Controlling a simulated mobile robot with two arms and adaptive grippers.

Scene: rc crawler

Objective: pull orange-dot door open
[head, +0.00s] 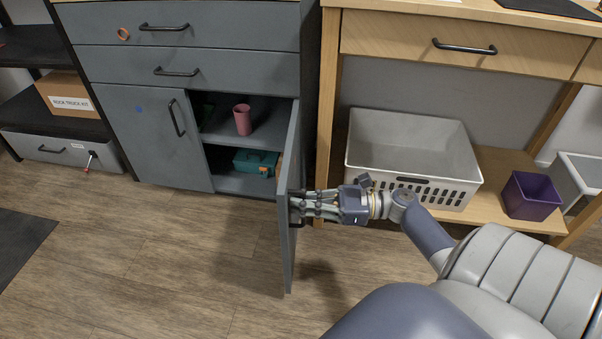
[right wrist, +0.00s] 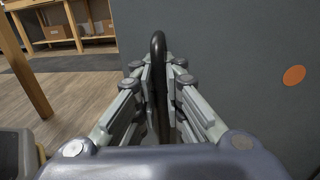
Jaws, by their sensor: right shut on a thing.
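The orange-dot door (head: 285,225) of the grey cabinet stands swung wide open, seen nearly edge-on in the head view. Its orange dot (right wrist: 293,75) shows on the grey door face in the right wrist view. My right gripper (head: 297,206) is at the outer face of the door, shut on its black bar handle (right wrist: 158,48). In the right wrist view the fingers (right wrist: 160,92) lie on both sides of the upright handle. In the head view the handle is mostly hidden by the fingers. My left gripper is not in view.
The open compartment holds a pink cup (head: 242,120) and a teal box (head: 255,162). The left door (head: 150,140) with a blue dot is closed. A white basket (head: 410,150) and purple bin (head: 531,196) sit on the wooden bench shelf. Floor (head: 180,260) left of the door is clear.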

